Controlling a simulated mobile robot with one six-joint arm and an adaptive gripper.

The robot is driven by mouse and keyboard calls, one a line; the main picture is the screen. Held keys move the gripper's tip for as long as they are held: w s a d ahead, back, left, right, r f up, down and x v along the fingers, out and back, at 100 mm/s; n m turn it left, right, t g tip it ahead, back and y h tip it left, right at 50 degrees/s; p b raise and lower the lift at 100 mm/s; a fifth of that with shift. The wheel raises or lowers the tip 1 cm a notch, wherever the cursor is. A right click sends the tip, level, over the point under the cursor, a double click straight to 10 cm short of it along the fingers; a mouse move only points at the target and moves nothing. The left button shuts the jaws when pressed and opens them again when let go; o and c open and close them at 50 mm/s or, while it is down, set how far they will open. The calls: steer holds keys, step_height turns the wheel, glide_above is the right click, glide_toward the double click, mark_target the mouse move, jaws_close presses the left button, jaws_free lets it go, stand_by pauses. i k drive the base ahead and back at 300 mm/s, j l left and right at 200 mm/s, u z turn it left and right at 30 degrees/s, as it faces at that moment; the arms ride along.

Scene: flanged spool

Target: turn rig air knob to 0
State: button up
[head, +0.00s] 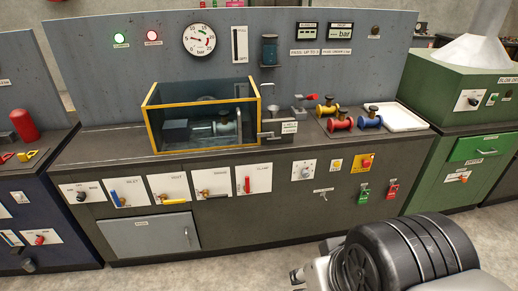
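I cannot read which label says rig air. A small round knob (305,172) sits on a white plate on the bench front, right of the valve panels; its pointer setting is too small to read. A dark knob (81,196) sits on another white plate at the far left of the bench front, with markings on both sides. Part of my arm, black and grey, fills the bottom right, in front of the floor and apart from the bench. No gripper fingertips can be made out.
Lever valves with blue (113,198), orange and red handles line the bench front. A yellow-framed clear box (203,116) and several coloured spools (340,122) stand on top. A pressure gauge (199,40) is on the back panel. Bare floor (200,272) lies before the bench.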

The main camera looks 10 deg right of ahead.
mark_target(305, 173)
steer(key=i+z, duration=0.15)
steer(key=z, duration=0.25)
steer(key=i+j+z, duration=0.1)
steer(key=z, duration=0.25)
steer(key=i+j+z, duration=0.2)
steer(key=i+j, duration=0.4)
steer(key=i+j+z, duration=0.25)
steer(key=i+j, duration=0.4)
